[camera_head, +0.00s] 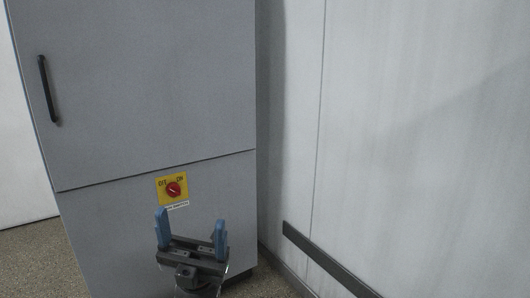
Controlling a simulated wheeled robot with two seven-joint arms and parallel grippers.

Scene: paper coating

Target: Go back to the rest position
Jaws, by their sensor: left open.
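My left gripper (191,232) shows at the bottom, left of centre, with two blue fingers pointing up. The fingers are spread apart and nothing is between them. It is in front of the lower part of a grey cabinet (150,90), just below a red rotary switch (174,189) on a yellow plate. From this view I cannot tell how far the fingers are from the cabinet. My right gripper is not in view.
The cabinet has a black handle (48,90) at its upper left. A pale wall (410,140) with a dark rail (325,262) runs along the right. Speckled floor (40,262) shows at the lower left.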

